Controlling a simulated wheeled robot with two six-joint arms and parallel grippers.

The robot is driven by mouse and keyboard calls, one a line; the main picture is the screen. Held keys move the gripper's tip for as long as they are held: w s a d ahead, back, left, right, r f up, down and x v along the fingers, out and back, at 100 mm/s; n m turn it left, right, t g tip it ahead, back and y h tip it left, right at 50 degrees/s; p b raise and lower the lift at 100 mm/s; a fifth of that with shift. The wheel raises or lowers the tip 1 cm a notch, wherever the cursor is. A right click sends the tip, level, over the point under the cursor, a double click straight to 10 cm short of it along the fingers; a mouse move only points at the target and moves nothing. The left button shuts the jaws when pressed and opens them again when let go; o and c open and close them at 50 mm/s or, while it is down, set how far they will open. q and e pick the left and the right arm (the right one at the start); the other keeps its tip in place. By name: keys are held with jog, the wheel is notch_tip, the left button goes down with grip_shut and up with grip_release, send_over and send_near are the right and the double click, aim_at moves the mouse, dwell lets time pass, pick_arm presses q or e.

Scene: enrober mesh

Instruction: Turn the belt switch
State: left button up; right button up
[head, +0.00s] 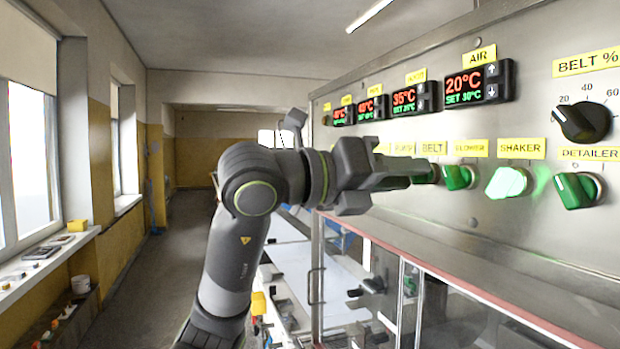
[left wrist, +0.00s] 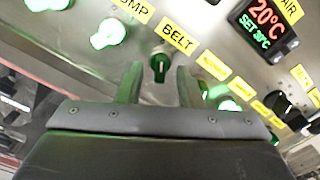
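The belt switch (left wrist: 159,68) is a dark green knob under the yellow BELT label (left wrist: 178,38) in the left wrist view. In the head view the BELT label (head: 433,148) shows, with the switch (head: 430,173) just beyond my left gripper's tips. My left gripper (head: 388,176) is level and points right at the panel. In the left wrist view its two fingers (left wrist: 159,85) are apart, with the switch showing in the gap between them. I cannot tell whether they touch it. My right gripper is not clearly in view.
The blower switch (head: 458,177), glowing shaker switch (head: 508,182) and detailer switch (head: 577,190) stand to the right. A black BELT % dial (head: 582,122) and temperature displays (head: 478,84) are above. A red ledge (head: 450,277) and glass doors lie below the panel.

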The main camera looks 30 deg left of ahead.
pick_arm(q)
jog(key=b+v, duration=0.8)
jog(key=v, duration=0.9)
jog(key=shift+a, duration=0.1)
